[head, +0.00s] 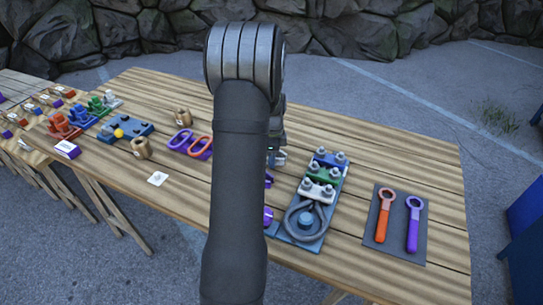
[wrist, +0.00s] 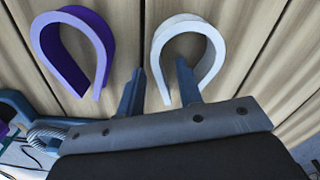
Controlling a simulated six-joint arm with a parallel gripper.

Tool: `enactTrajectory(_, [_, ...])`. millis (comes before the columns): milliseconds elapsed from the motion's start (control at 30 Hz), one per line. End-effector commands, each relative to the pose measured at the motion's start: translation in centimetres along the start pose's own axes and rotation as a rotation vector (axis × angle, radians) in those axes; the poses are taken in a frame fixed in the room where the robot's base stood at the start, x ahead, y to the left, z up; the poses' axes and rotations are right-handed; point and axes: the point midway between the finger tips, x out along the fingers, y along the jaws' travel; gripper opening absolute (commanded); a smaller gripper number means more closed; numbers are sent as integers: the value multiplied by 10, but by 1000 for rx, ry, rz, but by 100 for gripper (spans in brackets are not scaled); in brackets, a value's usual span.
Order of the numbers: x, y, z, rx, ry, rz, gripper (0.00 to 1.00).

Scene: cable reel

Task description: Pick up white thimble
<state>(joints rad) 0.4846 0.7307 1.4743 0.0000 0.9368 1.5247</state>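The white thimble (wrist: 190,24), a teardrop-shaped loop, lies in the wrist view on the wooden planks with its open end toward me. My gripper (wrist: 160,66) is open. One finger is left of the thimble's left leg and the other appears within its loop, so the fingers straddle that leg. I cannot tell whether they touch it. In the head view my arm hides the white thimble and most of the gripper.
A purple thimble (wrist: 72,22) lies just left of the white one. A blue clamp board (head: 305,232) with a grey cable loop is right of my arm. Two ring wrenches lie on a dark mat (head: 381,256). Purple and orange loops (head: 199,146) lie left.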

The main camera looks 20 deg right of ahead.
Motion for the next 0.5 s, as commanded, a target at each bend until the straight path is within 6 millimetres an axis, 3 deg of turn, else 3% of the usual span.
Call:
enactTrajectory(233, [2, 0, 0, 0, 0, -1, 33])
enactTrajectory(400, [2, 0, 0, 0, 0, -1, 1])
enactTrajectory(500, [2, 0, 0, 0, 0, 0, 0])
